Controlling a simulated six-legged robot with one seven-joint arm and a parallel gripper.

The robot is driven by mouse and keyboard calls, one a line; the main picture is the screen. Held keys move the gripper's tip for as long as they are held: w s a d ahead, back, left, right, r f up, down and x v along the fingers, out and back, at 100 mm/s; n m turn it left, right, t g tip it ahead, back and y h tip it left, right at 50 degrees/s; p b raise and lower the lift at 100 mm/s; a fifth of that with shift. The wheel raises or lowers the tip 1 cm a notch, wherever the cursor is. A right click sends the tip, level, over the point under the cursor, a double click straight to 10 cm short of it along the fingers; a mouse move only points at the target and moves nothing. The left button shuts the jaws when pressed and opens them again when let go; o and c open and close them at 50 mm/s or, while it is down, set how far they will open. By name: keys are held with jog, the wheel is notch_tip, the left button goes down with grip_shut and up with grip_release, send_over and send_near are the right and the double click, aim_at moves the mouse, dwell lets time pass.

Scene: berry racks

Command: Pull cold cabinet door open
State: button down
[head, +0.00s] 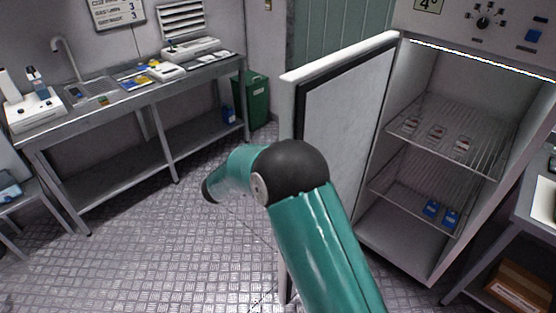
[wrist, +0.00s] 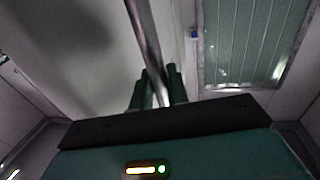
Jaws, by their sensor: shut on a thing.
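The cold cabinet door (head: 345,110) stands wide open in the head view, swung out to the left of the cold cabinet (head: 405,240). Its pale inner face with a dark seal shows. In the wrist view, my gripper (wrist: 158,88) is shut on a metal bar handle (wrist: 147,40), which runs up between its two dark fingers. A broad grey surface (wrist: 80,65), apparently the door's outer face, lies to the left of the handle. In the head view the handle and my gripper are hidden; my teal arm reaches across in front of the door's lower part.
Inside the cabinet are wire shelves (head: 440,130) with several small packs. A steel bench (head: 130,95) with a sink runs along the left wall. A green bin (head: 255,100) stands behind the door. A side table (head: 520,215) stands at right. The metal floor (head: 140,240) at left is clear.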

dwell(0.3)
jog(key=c, duration=1.4)
grip_release()
jog(key=shift+c, duration=0.2)
jog(key=shift+s+a, duration=0.1)
jog(key=v, duration=1.3)
jog(key=shift+s+a, duration=0.2)
jog(key=shift+s, duration=0.05)
